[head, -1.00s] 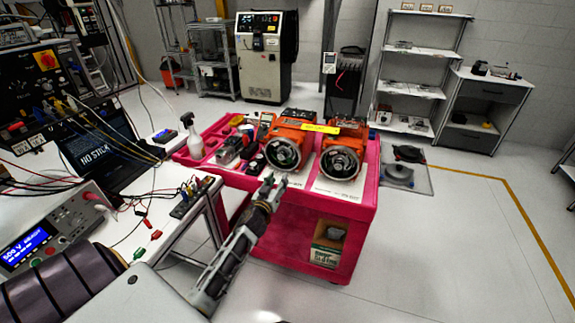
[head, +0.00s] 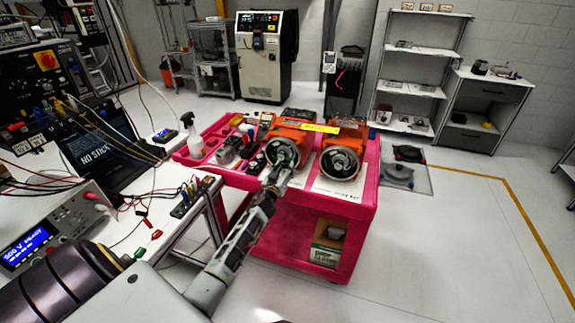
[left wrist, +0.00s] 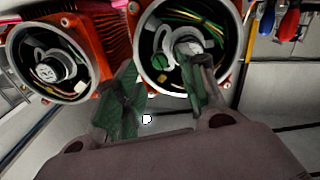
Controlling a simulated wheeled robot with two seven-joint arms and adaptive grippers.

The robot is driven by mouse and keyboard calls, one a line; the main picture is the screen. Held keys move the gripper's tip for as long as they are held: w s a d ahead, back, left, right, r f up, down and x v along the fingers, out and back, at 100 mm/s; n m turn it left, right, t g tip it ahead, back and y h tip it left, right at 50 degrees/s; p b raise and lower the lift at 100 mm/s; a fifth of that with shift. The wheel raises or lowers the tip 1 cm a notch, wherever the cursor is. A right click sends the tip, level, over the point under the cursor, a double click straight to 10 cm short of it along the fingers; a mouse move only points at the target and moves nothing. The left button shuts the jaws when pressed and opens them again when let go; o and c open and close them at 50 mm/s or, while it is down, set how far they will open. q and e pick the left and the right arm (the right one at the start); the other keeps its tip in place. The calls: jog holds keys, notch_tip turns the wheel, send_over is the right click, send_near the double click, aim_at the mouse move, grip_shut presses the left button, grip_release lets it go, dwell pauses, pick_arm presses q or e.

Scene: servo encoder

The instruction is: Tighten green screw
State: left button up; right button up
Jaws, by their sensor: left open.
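Two orange servo motors with round open ends stand side by side on the red cart. My left gripper (head: 277,174) is in front of the left motor (head: 284,151), fingers pointing at its open end. The same motor (left wrist: 142,10) is at the top centre of the left wrist view. Inside its opening I see a small green round part (left wrist: 158,62), apparently the green screw, beside a grey cylindrical encoder (left wrist: 188,46). My open left gripper (left wrist: 164,78) has a finger on either side of the opening's lower part; contact cannot be told. My right gripper is not in view.
The second motor (head: 341,160) stands close on the right. Tools (left wrist: 275,18) lie beside the near motor. The red cart (head: 366,205) has a box on its lower shelf. A white workbench (head: 165,185) with a power supply and cables is at the left.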

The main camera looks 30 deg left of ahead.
aim_at(289, 161)
pick_arm(q)
jog(key=shift+x, duration=1.75)
grip_shut()
